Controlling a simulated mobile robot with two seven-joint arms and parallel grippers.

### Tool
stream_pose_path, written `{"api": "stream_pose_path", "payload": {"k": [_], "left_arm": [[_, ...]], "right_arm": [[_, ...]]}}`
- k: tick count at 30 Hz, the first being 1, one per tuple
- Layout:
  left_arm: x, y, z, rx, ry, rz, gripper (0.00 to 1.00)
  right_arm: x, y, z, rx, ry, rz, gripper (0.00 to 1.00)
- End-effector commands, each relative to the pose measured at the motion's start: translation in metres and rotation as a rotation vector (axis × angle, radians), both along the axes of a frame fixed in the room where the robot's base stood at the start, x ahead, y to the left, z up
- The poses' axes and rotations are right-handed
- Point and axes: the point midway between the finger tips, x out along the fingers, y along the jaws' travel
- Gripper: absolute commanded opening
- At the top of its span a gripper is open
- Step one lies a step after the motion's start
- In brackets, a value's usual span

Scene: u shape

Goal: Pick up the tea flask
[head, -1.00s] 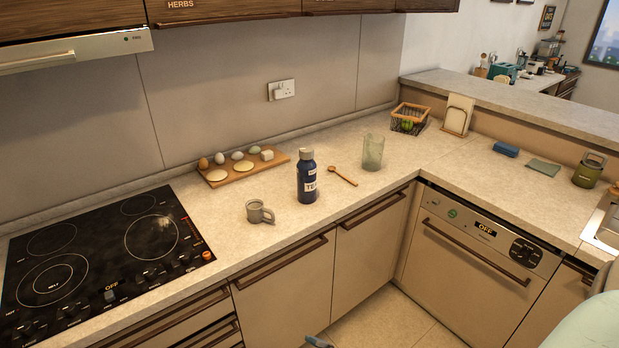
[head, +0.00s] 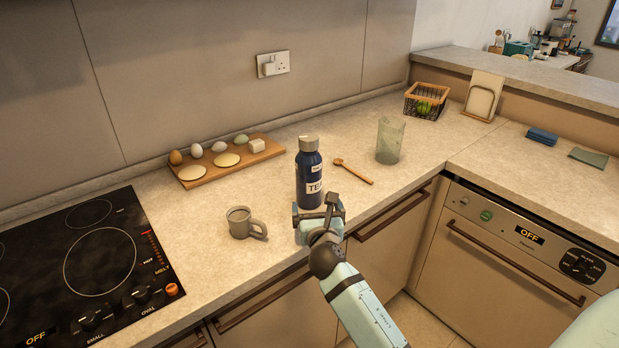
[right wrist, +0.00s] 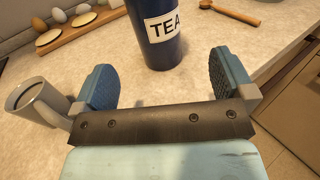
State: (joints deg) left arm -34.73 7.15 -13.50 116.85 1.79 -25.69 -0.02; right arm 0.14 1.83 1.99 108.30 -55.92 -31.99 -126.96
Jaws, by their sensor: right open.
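The tea flask (head: 309,172) is dark blue with a grey cap and a white label reading TEA. It stands upright on the counter near its front edge. In the right wrist view the flask (right wrist: 160,48) stands just beyond the fingertips, roughly centred between them. My right gripper (head: 319,212) is in front of the flask in the head view and hides its lowest part. In the right wrist view the gripper (right wrist: 163,75) is open, with its two blue fingers apart and nothing between them. My left gripper is not in view.
A grey mug (head: 241,222) stands left of the flask, close to my right gripper's left finger. A wooden spoon (head: 353,172) and a glass (head: 388,140) are to the right. A board (head: 190,179) with eggs lies behind. The black hob (head: 60,262) is at left.

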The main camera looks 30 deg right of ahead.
Motion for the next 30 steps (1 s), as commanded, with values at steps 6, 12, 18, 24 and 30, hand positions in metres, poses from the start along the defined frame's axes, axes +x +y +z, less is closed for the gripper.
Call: {"api": "stream_pose_path", "payload": {"k": [6,12,18,24,30], "left_arm": [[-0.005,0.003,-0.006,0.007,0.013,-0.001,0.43],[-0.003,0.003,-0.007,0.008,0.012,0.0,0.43],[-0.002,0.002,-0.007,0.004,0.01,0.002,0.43],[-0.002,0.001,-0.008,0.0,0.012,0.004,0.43],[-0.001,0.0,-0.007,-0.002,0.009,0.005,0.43]], "right_arm": [[0.04,-0.021,0.001,0.004,-0.002,0.001,1.0],[0.06,-0.031,0.0,0.005,-0.001,0.001,1.0],[0.077,-0.037,0.003,0.008,-0.003,0.001,1.0],[0.104,-0.047,0.005,0.007,-0.002,0.001,1.0],[0.112,-0.051,0.005,0.006,-0.001,0.002,1.0]]}}
